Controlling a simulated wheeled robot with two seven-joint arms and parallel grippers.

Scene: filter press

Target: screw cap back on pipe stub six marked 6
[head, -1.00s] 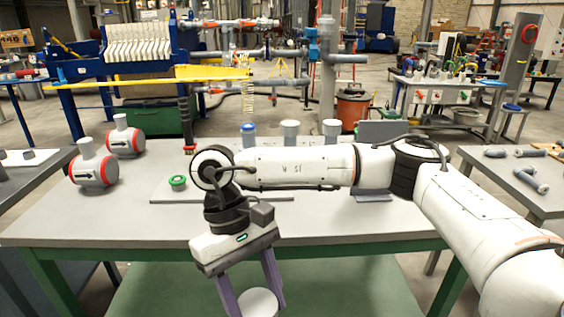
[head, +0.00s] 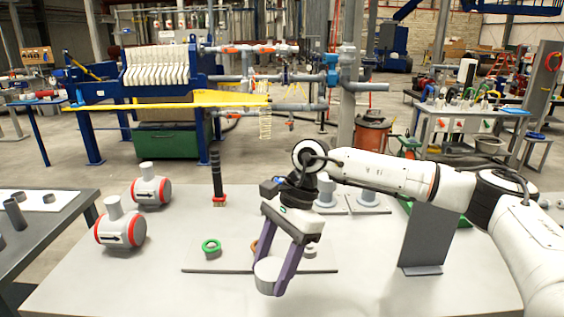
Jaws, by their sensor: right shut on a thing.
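My right gripper (head: 273,268) is shut on a pale grey round cap (head: 267,277), held between its two purple fingers. The cap appears in front of, or above, the front edge of a thin grey board; its exact height is hard to tell. Grey pipe stubs stand on base plates behind my gripper: one stub (head: 326,191) is partly hidden by my arm, and another stub (head: 369,195) is to its right. I cannot read a 6 on either, and another stub may be hidden by the gripper. My left gripper is not in view.
The grey board (head: 196,266) carries a green ring (head: 210,247), an orange ring partly behind a finger, and a small grey ring (head: 309,251). A brush (head: 217,182) stands behind. Two red-banded bodies (head: 121,228) (head: 151,188) are left. A grey upright panel (head: 428,238) stands right.

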